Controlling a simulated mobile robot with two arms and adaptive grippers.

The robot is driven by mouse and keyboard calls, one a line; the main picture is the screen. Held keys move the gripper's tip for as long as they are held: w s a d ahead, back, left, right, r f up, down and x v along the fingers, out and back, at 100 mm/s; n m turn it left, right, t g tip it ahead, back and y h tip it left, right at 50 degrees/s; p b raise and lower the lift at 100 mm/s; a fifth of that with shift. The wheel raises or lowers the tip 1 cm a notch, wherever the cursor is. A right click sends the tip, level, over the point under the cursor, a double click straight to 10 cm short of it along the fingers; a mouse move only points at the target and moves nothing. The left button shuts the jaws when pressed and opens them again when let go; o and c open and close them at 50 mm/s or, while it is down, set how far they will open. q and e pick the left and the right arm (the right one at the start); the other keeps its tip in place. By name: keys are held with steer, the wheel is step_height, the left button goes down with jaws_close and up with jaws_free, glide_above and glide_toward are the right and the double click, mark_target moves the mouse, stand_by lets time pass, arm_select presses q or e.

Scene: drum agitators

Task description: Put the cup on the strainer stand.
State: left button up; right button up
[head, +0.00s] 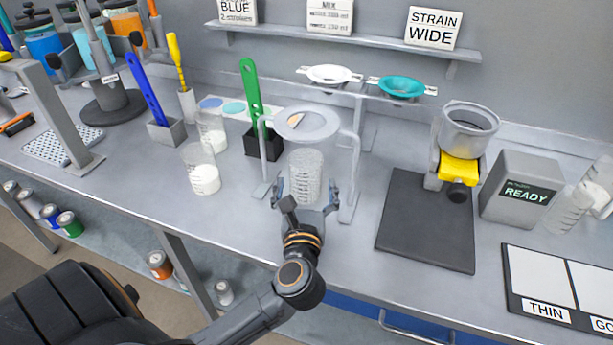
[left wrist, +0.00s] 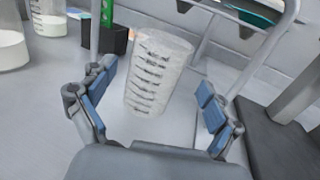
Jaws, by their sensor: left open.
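A clear graduated cup (head: 305,176) stands upright on the bench, under the ring of a grey metal stand (head: 356,150); it also shows in the left wrist view (left wrist: 157,75). A pale ring-shaped piece (head: 306,122) sits at the top of the stand, above the cup. My left gripper (head: 305,200) is open, with its fingers on either side of the cup's lower part. In the left wrist view the fingers (left wrist: 152,98) show gaps to the cup on both sides. Whether the cup holds anything is unclear. My right gripper is in neither view.
Two cups with white contents (head: 203,178) stand left of the stand. A green-handled tool (head: 251,90) in a black holder is close behind. A white strainer (head: 330,75) and a teal strainer (head: 402,88) rest on a rear rail. A dark mat (head: 425,225) lies right.

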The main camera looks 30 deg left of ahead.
arm_select(q)
steer(key=b+v, duration=0.1)
steer(key=v, duration=0.5)
steer(key=shift+s+d+f, duration=0.1)
steer(key=shift+s+d, duration=0.05)
steer(key=shift+s, duration=0.1)
steer(key=shift+s+d, duration=0.3)
steer(key=shift+s, duration=0.25)
